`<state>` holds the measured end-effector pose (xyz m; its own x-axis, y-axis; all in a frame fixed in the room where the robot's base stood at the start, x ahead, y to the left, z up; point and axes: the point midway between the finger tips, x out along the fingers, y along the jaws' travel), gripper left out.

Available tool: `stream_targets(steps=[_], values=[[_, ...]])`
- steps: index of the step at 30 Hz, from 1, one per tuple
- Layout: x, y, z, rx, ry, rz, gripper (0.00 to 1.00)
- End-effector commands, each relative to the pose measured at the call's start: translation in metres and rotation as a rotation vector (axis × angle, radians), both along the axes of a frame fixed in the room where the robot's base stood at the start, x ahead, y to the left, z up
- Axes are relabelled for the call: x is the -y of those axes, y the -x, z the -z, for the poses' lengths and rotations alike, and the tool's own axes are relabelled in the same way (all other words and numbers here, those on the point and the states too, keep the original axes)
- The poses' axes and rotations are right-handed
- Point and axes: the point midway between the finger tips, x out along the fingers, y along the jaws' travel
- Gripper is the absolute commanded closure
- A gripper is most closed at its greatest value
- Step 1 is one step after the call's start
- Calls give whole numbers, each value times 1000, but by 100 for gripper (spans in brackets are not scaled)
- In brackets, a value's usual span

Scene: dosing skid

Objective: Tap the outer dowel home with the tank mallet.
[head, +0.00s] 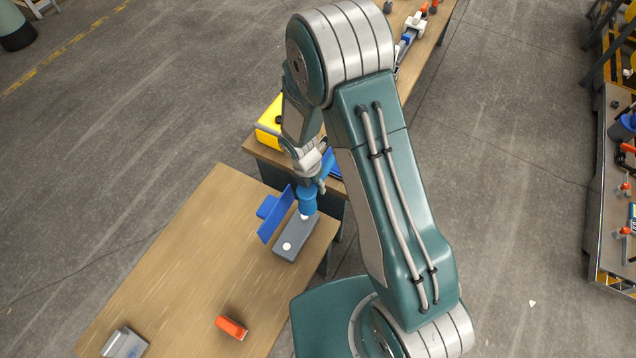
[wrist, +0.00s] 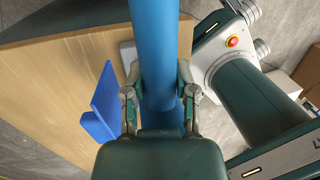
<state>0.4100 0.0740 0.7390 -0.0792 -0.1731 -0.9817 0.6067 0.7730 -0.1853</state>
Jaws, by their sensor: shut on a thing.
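My gripper (wrist: 160,88) is shut on a blue mallet (wrist: 160,40), whose thick blue cylinder lies between the fingers. In the head view the blue mallet (head: 308,196) hangs over the far end of a grey block (head: 291,239) on the wooden table. One white round dowel end (head: 287,246) shows on the block's near part. A second white spot (head: 304,216) shows just under the mallet; I cannot tell whether it is a dowel or the mallet's face, or whether they touch. In the wrist view the mallet hides most of the block.
A blue angled plate (head: 275,213) stands on the table just left of the block. An orange piece (head: 231,327) and a grey fixture (head: 124,343) lie nearer. A yellow case (head: 269,122) sits on a bench behind. The table's left middle is clear.

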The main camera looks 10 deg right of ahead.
Motion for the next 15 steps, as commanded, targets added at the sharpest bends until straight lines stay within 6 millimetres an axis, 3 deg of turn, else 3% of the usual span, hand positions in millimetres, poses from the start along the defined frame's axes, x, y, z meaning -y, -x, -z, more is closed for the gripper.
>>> stream_targets(steps=[5,11,15], values=[[-1,0,8,-1,-1,-4,100],[6,1,51,-5,-9,-2,100],[6,0,50,0,-10,-2,100]])
